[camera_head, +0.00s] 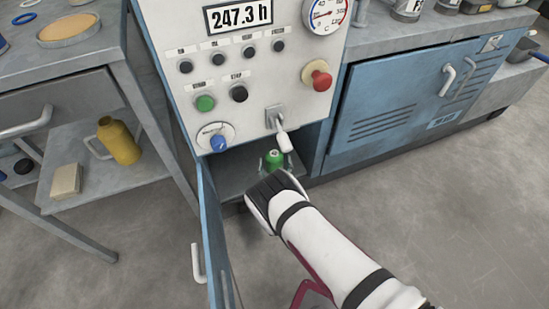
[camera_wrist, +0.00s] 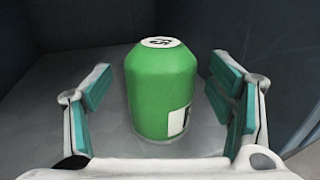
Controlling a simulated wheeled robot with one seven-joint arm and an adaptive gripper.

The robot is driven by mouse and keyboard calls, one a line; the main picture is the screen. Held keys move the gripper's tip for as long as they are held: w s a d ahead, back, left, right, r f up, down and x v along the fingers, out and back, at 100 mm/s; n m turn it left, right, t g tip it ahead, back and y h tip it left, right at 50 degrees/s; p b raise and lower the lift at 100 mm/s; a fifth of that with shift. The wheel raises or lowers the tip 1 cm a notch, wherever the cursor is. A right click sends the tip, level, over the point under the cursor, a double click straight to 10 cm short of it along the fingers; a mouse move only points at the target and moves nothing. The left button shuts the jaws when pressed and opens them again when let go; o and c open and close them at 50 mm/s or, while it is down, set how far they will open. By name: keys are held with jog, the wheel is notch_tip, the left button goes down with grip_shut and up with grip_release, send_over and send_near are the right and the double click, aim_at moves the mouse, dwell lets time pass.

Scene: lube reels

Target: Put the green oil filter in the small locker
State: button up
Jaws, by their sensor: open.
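The green oil filter (camera_head: 274,158) stands upright on the grey floor of the small locker (camera_head: 235,178), under the control panel. In the wrist view the filter (camera_wrist: 160,92) shows its white-marked top and part of a white label. My gripper (camera_head: 275,166) reaches into the locker. In the wrist view its teal-padded fingers (camera_wrist: 158,78) are open, one on each side of the filter, with a visible gap on both sides. The blue locker door (camera_head: 212,240) stands open to the left of my arm. My gripper body hides part of the locker floor in the head view.
A lever (camera_head: 280,128) hangs over the locker opening, close above my gripper. A grey shelf cart (camera_head: 120,165) with a yellow jug (camera_head: 121,142) stands at left. A closed blue cabinet (camera_head: 400,100) stands at right. The floor at right is clear.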

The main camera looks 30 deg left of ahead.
jog(key=p+v, duration=0.3)
jog(key=v, duration=0.7)
jog(key=shift+p, duration=0.4)
